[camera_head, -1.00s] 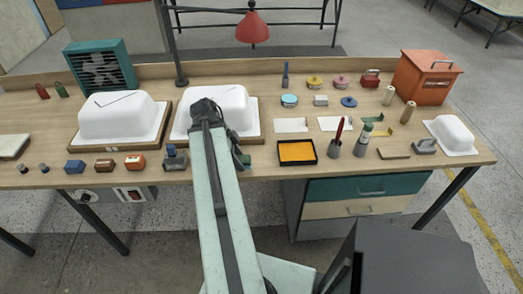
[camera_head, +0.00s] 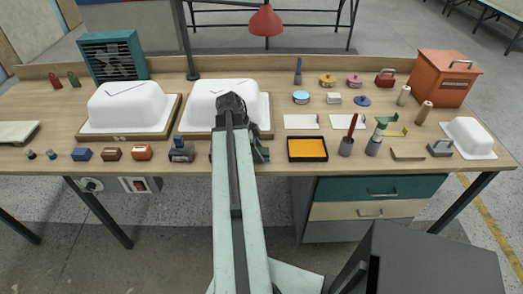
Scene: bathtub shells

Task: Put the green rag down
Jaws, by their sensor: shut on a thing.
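My arm reaches forward from the bottom of the head view, over the front edge of the workbench (camera_head: 190,150). My gripper (camera_head: 259,142) shows only in part as a dark shape just right of the arm, near the front edge. It is shut. A small dark green patch (camera_head: 262,154) at its end is what shows of the green rag; the arm hides the rest. I cannot tell whether the rag touches the bench.
A second shell (camera_head: 128,105) stands to the left. A black tray with an orange inside (camera_head: 307,149) lies right of the gripper. A blue-grey tool (camera_head: 181,150) and several small blocks line the front edge at left. Bare wood lies between gripper and tray.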

